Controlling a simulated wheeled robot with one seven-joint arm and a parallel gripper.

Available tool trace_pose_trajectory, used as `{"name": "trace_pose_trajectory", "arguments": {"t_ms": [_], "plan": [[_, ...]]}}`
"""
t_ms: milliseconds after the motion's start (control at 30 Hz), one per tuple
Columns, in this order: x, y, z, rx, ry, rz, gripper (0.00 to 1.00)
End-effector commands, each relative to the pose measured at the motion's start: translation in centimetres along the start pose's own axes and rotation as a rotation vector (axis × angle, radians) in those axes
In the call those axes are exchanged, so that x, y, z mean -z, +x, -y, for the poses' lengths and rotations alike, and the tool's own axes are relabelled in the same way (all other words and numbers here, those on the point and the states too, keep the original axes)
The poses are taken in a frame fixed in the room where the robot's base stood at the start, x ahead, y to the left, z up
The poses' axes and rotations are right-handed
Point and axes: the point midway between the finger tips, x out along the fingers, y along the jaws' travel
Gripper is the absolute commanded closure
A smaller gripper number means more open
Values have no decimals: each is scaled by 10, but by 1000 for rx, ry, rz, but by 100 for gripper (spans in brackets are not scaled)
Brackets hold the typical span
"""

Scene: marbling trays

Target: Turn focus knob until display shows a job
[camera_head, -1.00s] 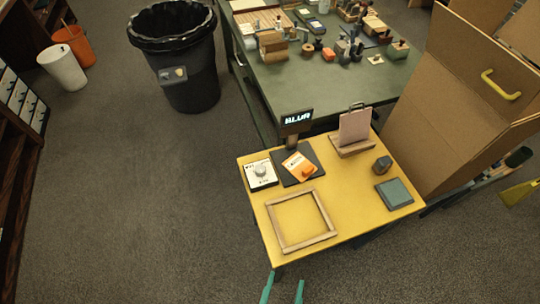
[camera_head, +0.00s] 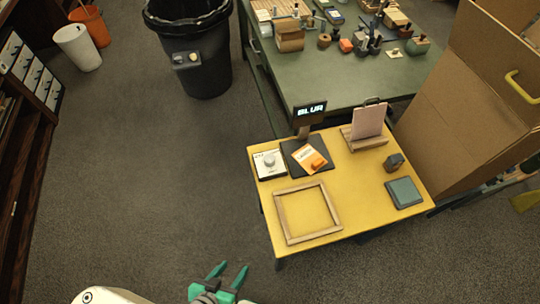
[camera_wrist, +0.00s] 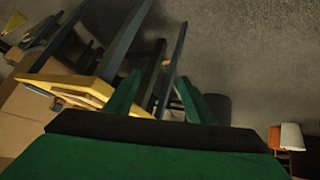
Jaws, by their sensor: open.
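The focus knob (camera_head: 269,160) is a pale round dial on a small white panel (camera_head: 268,174) at the left back of the yellow table (camera_head: 362,207). The small dark display (camera_head: 310,110) on a post behind it reads "BLUR". My gripper (camera_head: 228,271) is green and open, with nothing between its fingers. It is in front of the table's near left edge, apart from the knob. In the wrist view, my gripper's fingers (camera_wrist: 158,95) stand spread, and the yellow table's edge (camera_wrist: 85,92) shows at left; the knob and display cannot be made out there.
A dark pad with an orange and white item (camera_head: 310,158) lies right of the knob. A wooden frame (camera_head: 283,219), a grey-green pad (camera_head: 404,192) and a clipboard stand (camera_head: 367,123) share the table. A black bin (camera_head: 193,62) stands behind left.

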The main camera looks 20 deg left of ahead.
Motion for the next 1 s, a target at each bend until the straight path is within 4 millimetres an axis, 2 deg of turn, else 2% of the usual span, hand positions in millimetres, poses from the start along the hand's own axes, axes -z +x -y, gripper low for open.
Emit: {"name": "trace_pose_trajectory", "arguments": {"t_ms": [100, 233, 400, 500, 633, 767, 867, 1000], "plan": [[12, 16, 44, 43, -46, 93, 51], [36, 33, 87, 105, -117, 178, 51], [84, 57, 124, 187, -207, 260, 51], [119, 71, 135, 235, -267, 296, 51], [168, 88, 139, 294, -351, 331, 51], [218, 102, 130, 347, -442, 362, 51], [256, 111, 115, 383, -513, 384, 51], [306, 120, 81, 426, -613, 418, 51]]}}
